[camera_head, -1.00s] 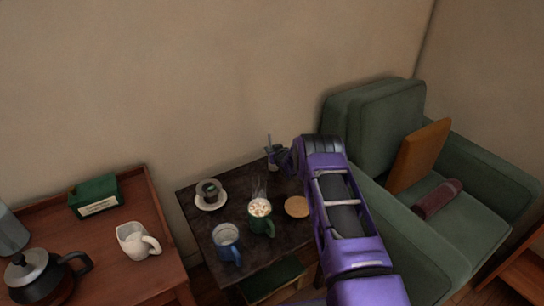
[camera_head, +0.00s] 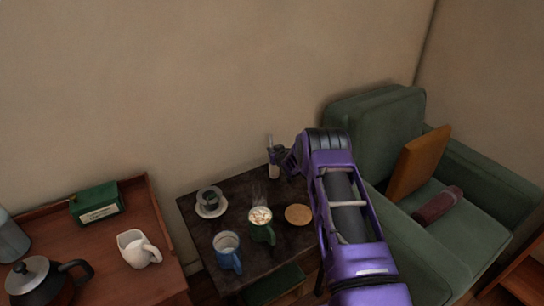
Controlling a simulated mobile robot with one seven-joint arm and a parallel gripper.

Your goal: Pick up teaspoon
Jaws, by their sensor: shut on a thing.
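My gripper (camera_head: 275,158) is at the back right of the small dark table (camera_head: 240,188). It is small and partly hidden by its own wrist. It is shut on a thin upright piece (camera_head: 270,142), which looks like the teaspoon's handle. A small pale shape (camera_head: 274,172) shows just below the fingers. I cannot tell whether it is part of the teaspoon or a separate thing.
The table holds a cup on a saucer (camera_head: 211,201), a blue mug (camera_head: 228,252), a green mug with a pale topping (camera_head: 261,226) and a round tan coaster (camera_head: 298,214). A green armchair (camera_head: 375,130) stands right; a wooden sideboard (camera_head: 120,215) with a white jug (camera_head: 137,249) stands left.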

